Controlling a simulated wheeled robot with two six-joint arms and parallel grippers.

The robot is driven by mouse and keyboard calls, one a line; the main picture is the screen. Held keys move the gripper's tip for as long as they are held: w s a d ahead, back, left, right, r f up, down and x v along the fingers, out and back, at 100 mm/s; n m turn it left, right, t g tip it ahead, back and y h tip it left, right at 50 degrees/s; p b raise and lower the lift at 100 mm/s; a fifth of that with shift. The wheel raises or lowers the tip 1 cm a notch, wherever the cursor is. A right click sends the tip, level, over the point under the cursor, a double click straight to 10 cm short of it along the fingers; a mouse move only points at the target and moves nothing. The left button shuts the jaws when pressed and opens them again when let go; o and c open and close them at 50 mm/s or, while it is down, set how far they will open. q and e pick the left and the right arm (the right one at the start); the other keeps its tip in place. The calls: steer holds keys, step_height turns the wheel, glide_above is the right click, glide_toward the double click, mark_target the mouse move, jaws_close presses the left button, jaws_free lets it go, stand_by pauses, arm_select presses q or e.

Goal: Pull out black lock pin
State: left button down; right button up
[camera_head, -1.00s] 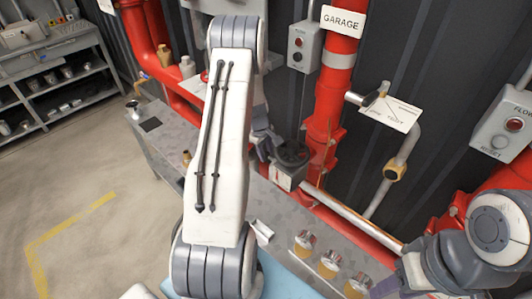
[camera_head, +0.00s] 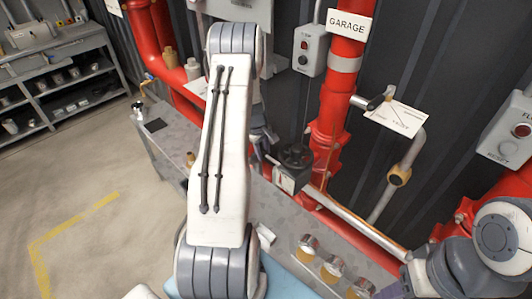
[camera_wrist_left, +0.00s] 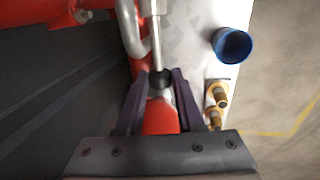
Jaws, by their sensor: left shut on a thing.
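In the left wrist view, a round black knob, seemingly the black lock pin (camera_wrist_left: 160,80), sits between the fingertips of my left gripper (camera_wrist_left: 160,86). The dark fingers close on it from both sides. A grey rod runs away from it, and a red part (camera_wrist_left: 160,117) lies on the near side between the fingers. In the head view my left gripper (camera_head: 272,158) is mostly behind my own arm, beside a grey box with a black top (camera_head: 292,179). The pin cannot be made out there.
A red vertical pipe (camera_head: 334,110) with a GARAGE sign (camera_head: 349,22) stands behind the box. A blue cup-like part (camera_wrist_left: 232,45) and brass fittings (camera_wrist_left: 217,94) are right of the fingers. Open floor lies left.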

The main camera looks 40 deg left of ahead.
arm_select(q)
steer(key=c, duration=0.5)
jaws_free()
steer(key=shift+a, duration=0.3)
steer(key=shift+d, duration=0.1)
steer(key=r, duration=0.3)
steer(key=s+r+b, duration=0.1)
steer(key=r, duration=0.3)
steer(key=s+r, duration=0.1)
steer(key=r, duration=0.2)
steer(key=shift+r, duration=0.15)
